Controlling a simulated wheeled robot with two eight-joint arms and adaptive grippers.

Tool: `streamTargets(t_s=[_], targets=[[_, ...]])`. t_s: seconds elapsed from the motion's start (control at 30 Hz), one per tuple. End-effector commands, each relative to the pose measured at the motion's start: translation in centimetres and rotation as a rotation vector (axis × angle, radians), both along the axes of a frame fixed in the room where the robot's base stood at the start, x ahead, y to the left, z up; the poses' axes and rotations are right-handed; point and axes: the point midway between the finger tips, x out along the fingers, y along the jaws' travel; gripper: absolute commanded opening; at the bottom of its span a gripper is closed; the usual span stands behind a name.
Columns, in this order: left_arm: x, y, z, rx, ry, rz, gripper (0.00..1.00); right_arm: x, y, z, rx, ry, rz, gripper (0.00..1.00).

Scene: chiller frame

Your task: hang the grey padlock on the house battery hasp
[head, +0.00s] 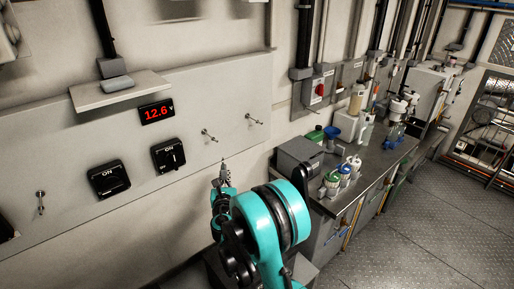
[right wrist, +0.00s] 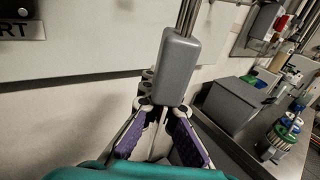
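The grey padlock (right wrist: 176,68) is between the purple-padded fingers of my right gripper (right wrist: 160,112) in the right wrist view. Its body is upright and its metal shackle points up, cut off by the picture's top edge. In the head view my right gripper (head: 225,172) is in front of the panel's lower right part, where the padlock is too small to make out clearly. Metal hasp-like fittings stick out of the panel: one at left (head: 41,202), one at middle right (head: 210,137) and one further right (head: 254,120). No label shows which is the house battery hasp. My left gripper is out of view.
The wall panel (head: 70,142) carries two black rotary switches (head: 109,179) (head: 168,155), a red 12.6 display (head: 157,112) and a small shelf (head: 121,92). At right, a metal bench (head: 375,150) holds a grey box (head: 299,155) and several bottles. Open floor lies at lower right.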

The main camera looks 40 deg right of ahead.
Motion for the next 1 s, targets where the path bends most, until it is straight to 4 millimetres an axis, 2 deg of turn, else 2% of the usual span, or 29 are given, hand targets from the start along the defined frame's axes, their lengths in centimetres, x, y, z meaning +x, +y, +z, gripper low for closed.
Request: streamTargets(t_s=[0.03, 0.2, 0.3, 0.43, 0.5, 0.63, 1.0], targets=[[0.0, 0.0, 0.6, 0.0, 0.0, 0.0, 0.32, -0.1, -3.0, 0.6, 0.0, 0.0, -0.089, 0.0], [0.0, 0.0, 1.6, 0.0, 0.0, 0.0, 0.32, -2.3, -12.5, 1.9, -0.001, 0.0, -0.398, 0.0], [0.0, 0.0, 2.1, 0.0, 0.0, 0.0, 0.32, -4.5, -17.3, 2.7, -0.001, -0.001, -0.575, 0.0], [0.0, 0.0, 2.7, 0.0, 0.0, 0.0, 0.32, -7.5, -21.8, 3.5, -0.002, -0.001, -0.768, 0.0], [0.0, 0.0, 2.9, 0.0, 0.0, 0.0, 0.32, -8.8, -23.4, 3.9, -0.003, -0.001, -0.846, 0.0], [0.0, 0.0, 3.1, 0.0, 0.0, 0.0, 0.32, -10.4, -25.0, 4.2, -0.003, -0.001, -0.936, 0.0], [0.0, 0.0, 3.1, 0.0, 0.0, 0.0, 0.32, -10.9, -25.5, 4.3, -0.003, -0.001, -0.964, 0.0]])
